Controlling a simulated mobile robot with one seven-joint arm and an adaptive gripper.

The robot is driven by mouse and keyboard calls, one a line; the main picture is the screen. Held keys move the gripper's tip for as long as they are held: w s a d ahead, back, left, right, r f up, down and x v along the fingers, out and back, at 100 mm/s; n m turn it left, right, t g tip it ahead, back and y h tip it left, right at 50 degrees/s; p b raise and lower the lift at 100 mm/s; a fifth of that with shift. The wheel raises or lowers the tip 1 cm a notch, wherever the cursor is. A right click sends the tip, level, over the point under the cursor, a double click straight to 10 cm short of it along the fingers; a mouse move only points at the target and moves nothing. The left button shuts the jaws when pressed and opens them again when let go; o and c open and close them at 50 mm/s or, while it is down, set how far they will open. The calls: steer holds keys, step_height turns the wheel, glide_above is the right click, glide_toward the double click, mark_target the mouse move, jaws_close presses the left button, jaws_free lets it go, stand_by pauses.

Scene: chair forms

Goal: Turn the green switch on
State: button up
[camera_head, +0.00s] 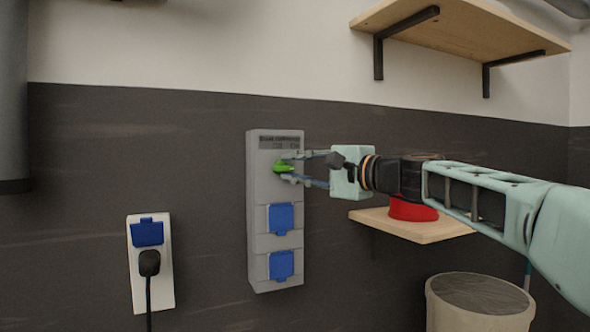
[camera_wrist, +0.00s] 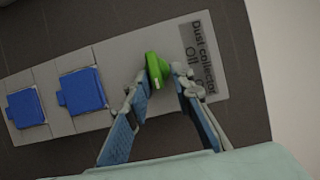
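The green switch (camera_head: 283,167) is a knob on the upper part of a grey wall panel (camera_head: 259,218), below a dark label. In the wrist view the green switch (camera_wrist: 154,69) stands beside a label (camera_wrist: 203,62) reading "Dust collector", with "Off" legible. My gripper (camera_head: 290,168) reaches in from the right at the panel. In the wrist view my gripper (camera_wrist: 163,76) has its fingers apart, with the knob between the tips, closer to the left finger. I cannot tell whether that finger touches it. The "On" mark is partly hidden by the right finger.
Two blue socket covers (camera_head: 281,218) (camera_head: 281,265) sit lower on the panel. A white socket box (camera_head: 151,262) with a black plug is at left. A small shelf (camera_head: 424,231) with a red object (camera_head: 413,210) lies behind my arm. A bin (camera_head: 480,302) stands below; a wooden shelf (camera_head: 460,30) is above.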

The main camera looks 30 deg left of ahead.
steer(key=shift+a+f, duration=0.1)
steer(key=shift+f, duration=0.05)
steer(key=shift+d, duration=0.45)
steer(key=v, duration=1.1)
steer(key=shift+s, duration=0.2)
